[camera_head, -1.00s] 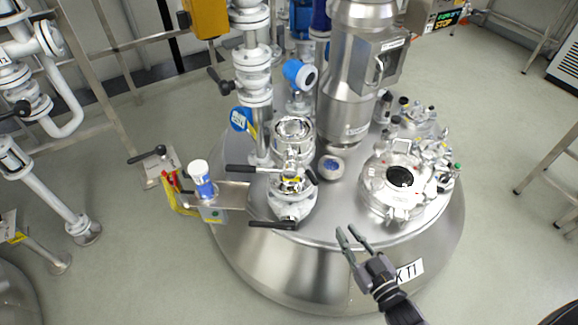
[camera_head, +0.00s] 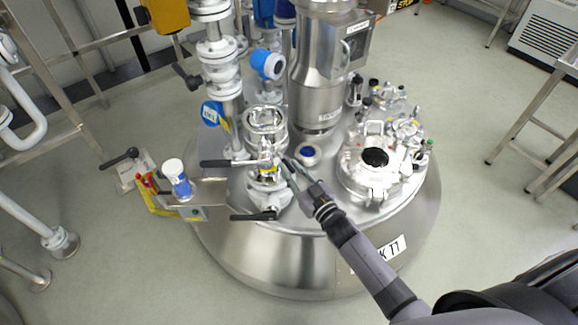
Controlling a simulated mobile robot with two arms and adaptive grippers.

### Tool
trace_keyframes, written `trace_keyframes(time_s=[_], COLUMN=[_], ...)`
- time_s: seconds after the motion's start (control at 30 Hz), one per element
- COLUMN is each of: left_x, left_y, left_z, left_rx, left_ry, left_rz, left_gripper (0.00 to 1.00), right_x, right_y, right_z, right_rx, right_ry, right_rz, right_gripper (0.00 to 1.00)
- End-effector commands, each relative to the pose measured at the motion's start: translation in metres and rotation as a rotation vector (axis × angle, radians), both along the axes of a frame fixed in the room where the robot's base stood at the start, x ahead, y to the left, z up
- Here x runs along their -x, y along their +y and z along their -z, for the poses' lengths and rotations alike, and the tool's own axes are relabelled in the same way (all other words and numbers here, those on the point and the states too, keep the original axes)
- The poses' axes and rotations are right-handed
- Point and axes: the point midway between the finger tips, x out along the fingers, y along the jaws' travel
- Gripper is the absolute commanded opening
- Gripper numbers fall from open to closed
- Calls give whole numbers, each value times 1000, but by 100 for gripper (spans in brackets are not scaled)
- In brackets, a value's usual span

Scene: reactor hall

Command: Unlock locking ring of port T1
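The port assembly stands upright on the domed steel tank lid. It has a shiny metal top (camera_head: 265,120), a middle with a small yellow mark, and a wide lower flange (camera_head: 268,188). An upper black lever (camera_head: 225,163) and a lower black lever (camera_head: 253,216) stick out to the left. I cannot tell which part is the locking ring. My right gripper (camera_head: 288,167) is at the right side of the port's middle, its fingers slightly apart and nothing seen between them. Whether it touches is unclear. My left gripper is not in view.
A round fitting with a blue centre (camera_head: 308,155) sits just right of my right gripper. A large manway (camera_head: 375,158) is farther right, a steel column (camera_head: 318,85) behind. A bracket with a blue-and-white bottle (camera_head: 178,180) is at the left. Open floor lies around the tank.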

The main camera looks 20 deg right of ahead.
Motion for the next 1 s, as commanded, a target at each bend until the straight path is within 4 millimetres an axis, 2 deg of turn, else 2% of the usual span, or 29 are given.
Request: trace_keyframes(time_s=[0.2, 0.5, 0.8, 1.0], left_x=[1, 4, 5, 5], left_y=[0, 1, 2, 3], left_z=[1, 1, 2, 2], left_rx=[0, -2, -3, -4], left_ry=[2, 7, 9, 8], left_rz=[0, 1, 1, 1], left_gripper=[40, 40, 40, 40], right_x=[-17, -18, -18, -18], right_y=[5, 5, 5, 5], right_z=[0, 0, 0, 0], right_rx=[0, 0, 0, 0], right_ry=[0, 1, 1, 1], right_rz=[0, 0, -1, -1], right_gripper=[21, 20, 0, 0])
